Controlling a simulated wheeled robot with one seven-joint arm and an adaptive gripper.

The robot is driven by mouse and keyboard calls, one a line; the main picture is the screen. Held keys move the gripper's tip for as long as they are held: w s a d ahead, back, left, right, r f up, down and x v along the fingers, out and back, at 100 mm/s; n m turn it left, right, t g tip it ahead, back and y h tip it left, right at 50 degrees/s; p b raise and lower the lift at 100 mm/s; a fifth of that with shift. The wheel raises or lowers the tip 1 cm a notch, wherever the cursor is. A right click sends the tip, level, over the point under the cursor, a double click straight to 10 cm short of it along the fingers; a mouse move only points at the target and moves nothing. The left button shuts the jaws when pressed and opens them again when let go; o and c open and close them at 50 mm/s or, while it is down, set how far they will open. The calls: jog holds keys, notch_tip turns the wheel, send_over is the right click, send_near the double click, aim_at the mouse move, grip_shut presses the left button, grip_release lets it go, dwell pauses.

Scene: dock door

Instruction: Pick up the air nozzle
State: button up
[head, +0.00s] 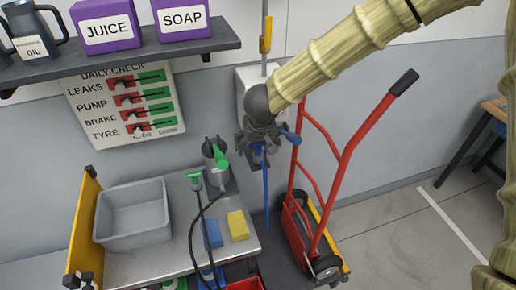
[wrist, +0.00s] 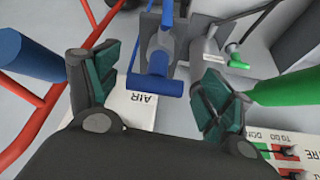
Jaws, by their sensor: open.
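The air nozzle (wrist: 160,62) is blue and sits in a grey holder on the wall beside a white plate marked AIR. In the wrist view it lies between the two fingers of my gripper (wrist: 157,92), with clear gaps to both sides. My gripper is open and empty. In the head view my gripper (head: 260,145) is at the wall, and the blue nozzle (head: 258,160) shows just below it, partly hidden, with a blue hose (head: 267,200) hanging down.
A red hand truck (head: 335,165) stands close on the right. A steel bench (head: 170,262) on the left holds a grey bin (head: 132,216), a green-topped nozzle (head: 195,180) with a black hose, and sponges (head: 237,226). A shelf (head: 130,55) is above. Open floor lies right.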

jog(key=shift+x, duration=0.9)
jog(key=shift+r, duration=0.1)
jog(key=c, duration=1)
